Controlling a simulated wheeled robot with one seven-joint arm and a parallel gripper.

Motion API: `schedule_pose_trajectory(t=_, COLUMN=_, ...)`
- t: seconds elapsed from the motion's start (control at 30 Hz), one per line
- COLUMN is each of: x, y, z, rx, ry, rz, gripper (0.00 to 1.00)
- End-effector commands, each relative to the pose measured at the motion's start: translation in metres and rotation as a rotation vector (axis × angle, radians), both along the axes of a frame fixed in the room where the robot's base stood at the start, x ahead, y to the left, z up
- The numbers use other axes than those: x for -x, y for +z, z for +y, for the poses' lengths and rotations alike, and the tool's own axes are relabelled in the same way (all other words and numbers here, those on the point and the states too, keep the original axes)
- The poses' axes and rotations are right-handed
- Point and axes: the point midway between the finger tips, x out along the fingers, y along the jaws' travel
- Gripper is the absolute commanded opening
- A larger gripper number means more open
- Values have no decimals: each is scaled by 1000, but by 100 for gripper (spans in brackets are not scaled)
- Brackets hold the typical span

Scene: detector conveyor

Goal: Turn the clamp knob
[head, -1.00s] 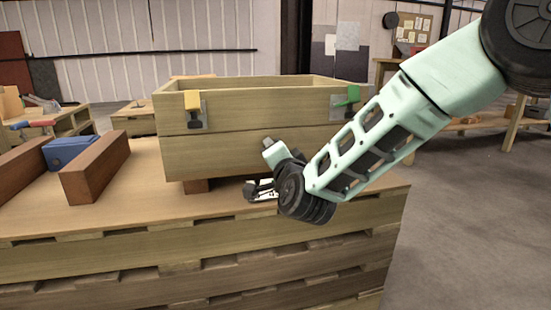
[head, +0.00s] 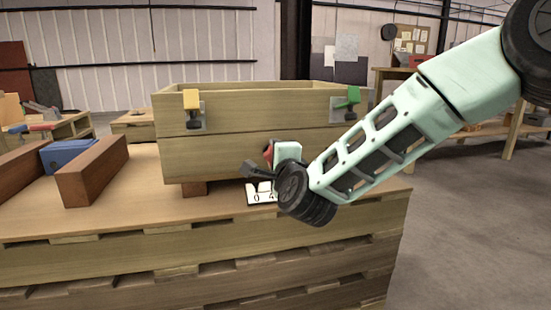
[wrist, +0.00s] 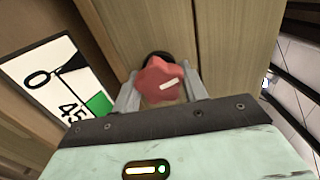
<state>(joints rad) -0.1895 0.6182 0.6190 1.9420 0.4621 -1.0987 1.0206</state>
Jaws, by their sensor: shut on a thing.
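The red star-shaped clamp knob (wrist: 158,76) with a white mark sits between the grey fingers of my gripper (wrist: 162,90) in the wrist view. The fingers are shut on it. A dark part shows behind the knob. In the head view my gripper (head: 262,172) is low in front of the wooden crate (head: 225,155); only a sliver of the red knob (head: 267,152) shows, and part of the card (head: 256,196).
The crate carries a yellow latch (head: 191,100) and a green latch (head: 350,97) on its front. A blue block (head: 68,153) stands between brown wooden beams at the left. The wooden bench top (head: 130,212) is clear in front of the crate.

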Motion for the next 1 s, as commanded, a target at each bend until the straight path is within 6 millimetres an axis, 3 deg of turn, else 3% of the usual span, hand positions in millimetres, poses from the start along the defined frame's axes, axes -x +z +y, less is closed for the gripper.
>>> schedule_pose_trajectory(t=0.4, x=1, y=-2, z=0, rx=-3, ry=0, rz=6, gripper=20)
schedule_pose_trajectory(t=0.43, x=1, y=-2, z=0, rx=-3, ry=0, rz=6, gripper=49)
schedule_pose_trajectory(t=0.5, x=1, y=-2, z=0, rx=-3, ry=0, rz=6, gripper=65)
schedule_pose_trajectory(t=0.83, x=3, y=0, z=-1, rx=-4, ry=0, rz=3, gripper=65)
schedule_pose_trajectory(t=1.0, x=22, y=2, z=-6, rx=-3, ry=2, rz=5, gripper=65)
